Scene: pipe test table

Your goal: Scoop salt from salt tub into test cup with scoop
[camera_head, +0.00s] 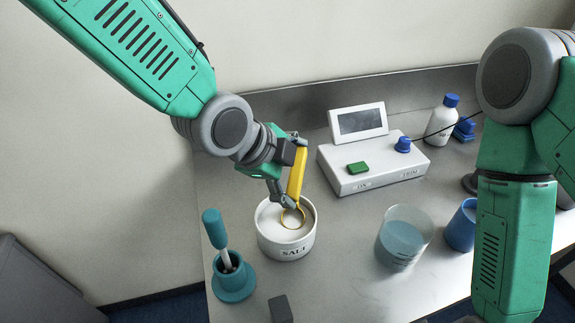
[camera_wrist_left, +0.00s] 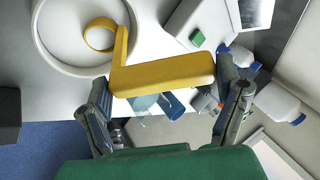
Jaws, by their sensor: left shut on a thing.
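The white salt tub (camera_head: 287,243), marked SALT, stands on the table and holds white salt; in the left wrist view its rim (camera_wrist_left: 45,50) shows at the upper left. My left gripper (camera_head: 288,175) is above the tub, shut on the handle of the yellow scoop (camera_head: 297,177). The scoop's ring-shaped head (camera_head: 292,218) points down at the salt; I cannot tell how deep it sits. In the left wrist view the scoop (camera_wrist_left: 165,75) lies across between the fingers of my left gripper (camera_wrist_left: 165,95). A clear beaker (camera_head: 404,238) with bluish liquid stands right of the tub. My right gripper is not in view.
A white device (camera_head: 370,165) with a screen, green button and blue knob stands behind. A blue cup (camera_head: 461,226) is beside the beaker. A teal holder (camera_head: 233,277) with a teal-handled tool stands left of the tub. A grey block (camera_head: 280,308) is in front; a white bottle (camera_head: 440,122) stands behind.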

